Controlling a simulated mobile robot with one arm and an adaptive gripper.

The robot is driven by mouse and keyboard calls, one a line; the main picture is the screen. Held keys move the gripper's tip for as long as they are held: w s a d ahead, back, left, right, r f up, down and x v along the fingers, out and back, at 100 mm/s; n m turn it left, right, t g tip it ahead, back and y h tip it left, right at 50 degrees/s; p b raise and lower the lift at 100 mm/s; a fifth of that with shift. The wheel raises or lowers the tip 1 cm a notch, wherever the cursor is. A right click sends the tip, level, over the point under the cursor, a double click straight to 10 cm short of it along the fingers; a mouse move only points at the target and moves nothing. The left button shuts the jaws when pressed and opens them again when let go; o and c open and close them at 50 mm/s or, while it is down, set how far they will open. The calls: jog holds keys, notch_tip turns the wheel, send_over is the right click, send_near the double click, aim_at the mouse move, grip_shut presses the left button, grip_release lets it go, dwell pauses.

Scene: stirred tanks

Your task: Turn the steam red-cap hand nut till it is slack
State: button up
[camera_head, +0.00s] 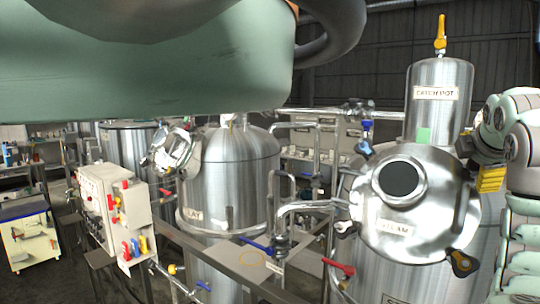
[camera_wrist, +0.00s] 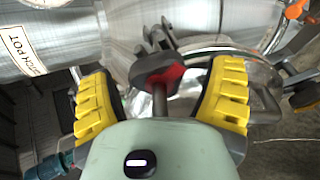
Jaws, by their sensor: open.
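The steam tank lid (camera_head: 408,190), a round steel cover with a dark round glass and a STEAM label, fills the right of the head view. The red-cap hand nut (camera_wrist: 158,74), dark with a red middle, shows in the wrist view on its stem at the lid's edge. My gripper (camera_wrist: 163,82) is open, its yellow-padded fingers on either side of the nut. A gap shows on the right; how near the left finger is, I cannot tell exactly. In the head view my gripper (camera_head: 481,165) is at the lid's right edge and hides the nut.
A blue-cap nut (camera_head: 365,149) and a yellow-cap nut (camera_head: 462,263) sit elsewhere on the lid's rim. The catch pot (camera_head: 437,105) stands just behind the lid. Pipes with a blue-handled valve (camera_head: 258,246) and a red lever (camera_head: 339,266) lie to the left.

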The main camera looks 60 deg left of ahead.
jog(key=shift+s+r, duration=0.15)
jog(key=shift+v, duration=1.1)
jog(key=s+d+r, duration=0.1)
jog(key=s+d, duration=0.5)
jog(key=s, duration=0.6)
jog(key=shift+s+d+r, duration=0.15)
jog(key=shift+s+d, duration=0.1)
jog(key=shift+d, duration=0.05)
